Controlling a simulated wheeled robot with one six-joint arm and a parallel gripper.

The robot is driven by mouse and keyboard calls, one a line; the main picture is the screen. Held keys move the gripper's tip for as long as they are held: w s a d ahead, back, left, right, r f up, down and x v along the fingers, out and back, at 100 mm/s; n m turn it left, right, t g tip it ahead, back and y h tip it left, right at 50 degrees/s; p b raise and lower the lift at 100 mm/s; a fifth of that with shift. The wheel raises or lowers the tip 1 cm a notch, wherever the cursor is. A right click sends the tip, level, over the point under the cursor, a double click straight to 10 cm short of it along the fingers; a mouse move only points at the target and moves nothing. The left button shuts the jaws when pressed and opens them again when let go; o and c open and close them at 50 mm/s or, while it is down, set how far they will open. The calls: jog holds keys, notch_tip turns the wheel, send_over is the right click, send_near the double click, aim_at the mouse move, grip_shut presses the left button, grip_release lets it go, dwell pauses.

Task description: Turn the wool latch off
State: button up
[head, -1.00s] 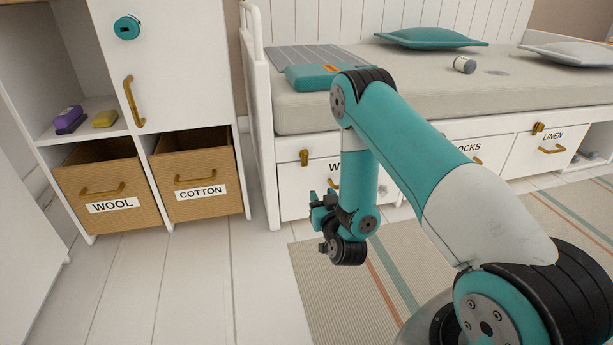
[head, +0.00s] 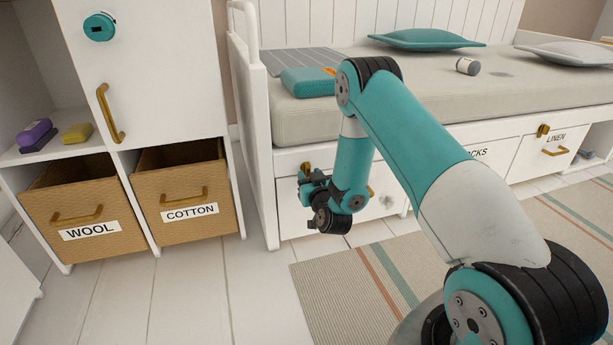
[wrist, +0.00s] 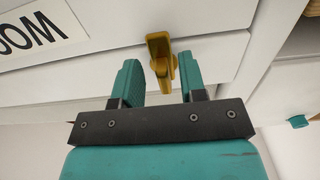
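The brass wool latch (head: 306,167) is on the white drawer front (head: 290,222) under the bed. In the wrist view the latch (wrist: 158,50) lies between and just ahead of the two teal fingertips, with a gap on each side. My gripper (wrist: 161,72) is open and empty. In the head view my gripper (head: 304,184) is right at the latch and partly covers it. The WOOL label (wrist: 38,32) shows upside down and cut off in the wrist view; my arm hides it in the head view.
A brass drawer handle (head: 371,192) is just right of my forearm. The white cabinet at left holds the WOOL basket (head: 85,215) and the COTTON basket (head: 190,195). A bed post (head: 256,150) stands left of the drawer. The floor in front is clear.

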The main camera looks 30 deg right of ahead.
jog(key=shift+w+a, duration=0.1)
jog(key=shift+w, duration=0.05)
grip_shut()
jog(key=shift+r+n+p, duration=0.1)
jog(key=shift+n+p, duration=0.2)
jog(key=shift+p, duration=0.25)
jog(key=shift+s+d+r+n+p, duration=0.1)
jog(key=shift+d+r+n+p, duration=0.1)
jog(key=shift+n+p, duration=2.4)
jog(key=shift+s+d+r+n+p, duration=0.1)
jog(key=shift+d+r+n+p, duration=0.15)
jog(key=shift+n+p, duration=2.3)
jog(key=shift+d+r+n+p, duration=0.2)
jog(key=shift+n+p, duration=1.5)
jog(key=shift+n, duration=1.75)
